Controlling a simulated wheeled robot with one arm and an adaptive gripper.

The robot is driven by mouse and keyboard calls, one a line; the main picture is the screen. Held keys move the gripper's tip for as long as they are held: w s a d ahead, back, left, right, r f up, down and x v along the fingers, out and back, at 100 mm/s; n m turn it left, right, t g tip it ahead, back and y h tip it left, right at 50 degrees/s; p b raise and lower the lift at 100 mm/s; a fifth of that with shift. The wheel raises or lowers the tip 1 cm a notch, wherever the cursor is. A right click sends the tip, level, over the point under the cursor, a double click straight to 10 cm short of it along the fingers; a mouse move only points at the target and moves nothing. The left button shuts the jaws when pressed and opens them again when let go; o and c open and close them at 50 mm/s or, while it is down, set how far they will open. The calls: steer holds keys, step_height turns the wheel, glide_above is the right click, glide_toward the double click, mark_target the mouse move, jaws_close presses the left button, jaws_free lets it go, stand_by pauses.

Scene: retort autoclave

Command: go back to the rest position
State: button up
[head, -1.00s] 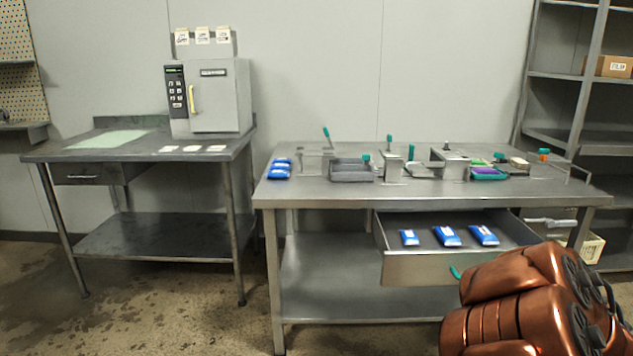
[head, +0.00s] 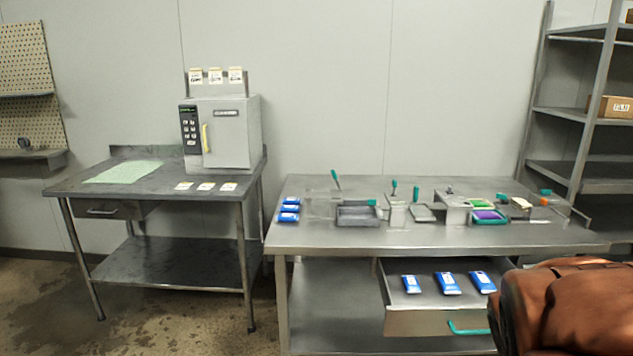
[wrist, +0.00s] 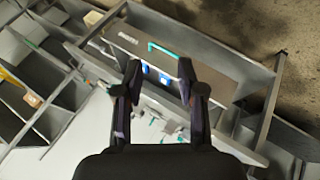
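My gripper (wrist: 159,80) shows in the wrist view with its two fingers apart and nothing between them. Beyond the fingers are the open drawer (wrist: 205,70) and its teal handle (wrist: 163,50). In the head view only a copper-coloured part of my arm shows at the lower right, and the gripper is out of the picture. The drawer (head: 440,322) under the right table stands pulled out, with three blue packets (head: 448,284) lying in it. My arm is beside the drawer's right end in that picture; I cannot tell the gap.
The right steel table (head: 430,237) bears blue packets (head: 289,210), a grey tray (head: 358,215) and teal-handled tools. The left table (head: 130,185) carries a grey autoclave (head: 225,135) and three cards (head: 205,186). A shelf rack (head: 580,110) stands at the right. Floor shows at the lower left.

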steer(key=s+a+r+m+g+y+p, duration=0.1)
steer(key=s+a+r+g+y+p, duration=0.2)
steer(key=s+a, duration=0.7)
steer(key=s+a+r+g+y+p, duration=0.2)
steer(key=s+a+r+g+p, duration=0.2)
steer(key=s+a, duration=0.6)
steer(key=shift+s+a+r+m+y+p, duration=0.15)
steer(key=shift+a+r+m+y+p, duration=0.35)
steer(key=shift+p, duration=0.4)
